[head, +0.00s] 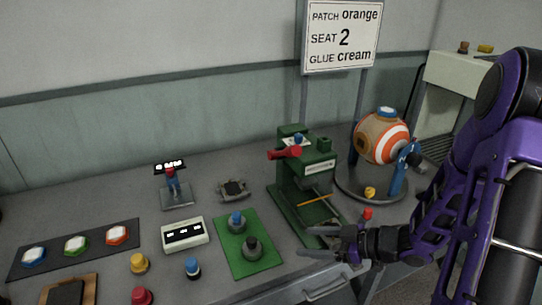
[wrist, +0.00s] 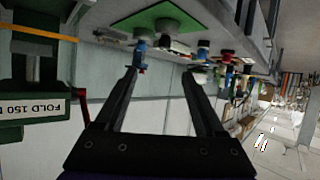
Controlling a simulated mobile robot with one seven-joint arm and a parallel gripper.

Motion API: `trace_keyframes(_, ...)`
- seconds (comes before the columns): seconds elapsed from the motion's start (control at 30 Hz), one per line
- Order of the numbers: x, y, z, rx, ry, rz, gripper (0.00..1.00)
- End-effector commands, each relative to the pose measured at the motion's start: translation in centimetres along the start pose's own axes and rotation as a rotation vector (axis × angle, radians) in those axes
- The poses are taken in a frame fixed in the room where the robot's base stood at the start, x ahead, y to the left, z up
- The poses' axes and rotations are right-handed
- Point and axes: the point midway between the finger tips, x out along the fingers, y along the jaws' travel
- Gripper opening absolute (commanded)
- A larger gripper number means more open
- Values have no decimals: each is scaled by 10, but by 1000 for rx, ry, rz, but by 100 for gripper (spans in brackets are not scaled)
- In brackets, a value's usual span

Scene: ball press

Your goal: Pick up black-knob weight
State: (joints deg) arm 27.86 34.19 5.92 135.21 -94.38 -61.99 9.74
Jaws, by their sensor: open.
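The black-knob weight (head: 252,248), a squat grey weight with a dark top, stands upright on the front part of the green mat (head: 263,266). A blue-knob weight (head: 237,221) stands just behind it on the same mat. My gripper (head: 312,241) is to the right of the mat, apart from both weights, and points left. In the wrist view my gripper (wrist: 159,72) shows two spread fingers with nothing clearly between them. The green mat (wrist: 170,14) shows at the top there, with small weights near it too unclear to tell apart.
The green press (head: 305,180) stands behind my gripper. An orange-and-white striped ball (head: 385,138) sits on a round stand at right. A white box (head: 185,234), a yellow-knob piece (head: 139,263) and a blue-topped piece (head: 192,267) are left of the mat.

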Motion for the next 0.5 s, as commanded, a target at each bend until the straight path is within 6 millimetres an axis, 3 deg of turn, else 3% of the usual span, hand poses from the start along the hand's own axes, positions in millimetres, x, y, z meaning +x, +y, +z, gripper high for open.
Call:
trace_keyframes(0.17,12,-19,1,24,43,-40,71)
trace_keyframes(0.5,84,-22,-2,25,44,-42,71)
